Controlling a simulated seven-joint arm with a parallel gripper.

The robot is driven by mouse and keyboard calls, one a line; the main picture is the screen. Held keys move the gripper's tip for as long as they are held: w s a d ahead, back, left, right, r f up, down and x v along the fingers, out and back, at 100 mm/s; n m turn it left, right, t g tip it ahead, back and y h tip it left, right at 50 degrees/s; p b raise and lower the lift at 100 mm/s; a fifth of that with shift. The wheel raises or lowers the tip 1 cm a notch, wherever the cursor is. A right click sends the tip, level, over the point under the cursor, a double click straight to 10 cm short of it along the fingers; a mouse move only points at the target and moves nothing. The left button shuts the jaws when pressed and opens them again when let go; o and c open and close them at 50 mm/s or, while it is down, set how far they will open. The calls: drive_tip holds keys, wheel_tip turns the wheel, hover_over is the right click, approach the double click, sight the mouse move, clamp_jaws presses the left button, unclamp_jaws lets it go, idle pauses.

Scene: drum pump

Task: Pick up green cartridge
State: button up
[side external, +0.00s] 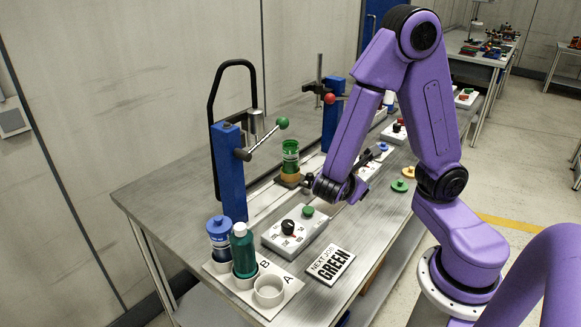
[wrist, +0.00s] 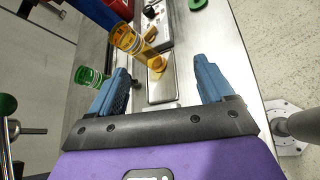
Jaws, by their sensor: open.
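A clear green cartridge (side external: 290,150) stands upright on an amber base under the near blue press. In the wrist view a green cylinder (wrist: 90,76) shows just outside the left finger, partly hidden by it. My gripper (side external: 309,184) is beside the amber base, on its right in the side view. In the wrist view my gripper (wrist: 163,82) is open, with nothing between its fingers. An amber cylinder (wrist: 127,38) lies beyond the fingertips in that view.
The blue press (side external: 229,172) has a lever with a green knob (side external: 282,123). A control box (side external: 295,232) stands in front. A teal bottle (side external: 243,254) and a blue bottle (side external: 220,245) stand by an empty white ring (side external: 269,291). A sign (side external: 330,266) reads "NEXT JOB GREEN".

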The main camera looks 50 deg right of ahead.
sight(292, 152)
drive_tip(key=w+f+n+t, duration=0.2)
drive_tip(key=w+n+t, duration=0.1)
drive_tip(key=w+n, duration=0.1)
drive_tip(key=w+f+n+t, duration=0.2)
drive_tip(key=w+n+t, duration=0.2)
drive_tip(key=w+f+n+t, duration=0.2)
drive_tip(key=w+n+t, duration=0.1)
drive_tip(key=w+n, duration=0.1)
drive_tip(key=shift+w+a+t, duration=0.2)
drive_tip(key=shift+a+t, duration=0.1)
drive_tip(key=shift+a, duration=0.05)
drive_tip(key=shift+w+d+f, duration=0.1)
drive_tip(key=shift+w, duration=0.05)
drive_tip(key=x, duration=1.7)
drive_tip(key=shift+w+f, duration=0.1)
drive_tip(key=c, duration=1.3)
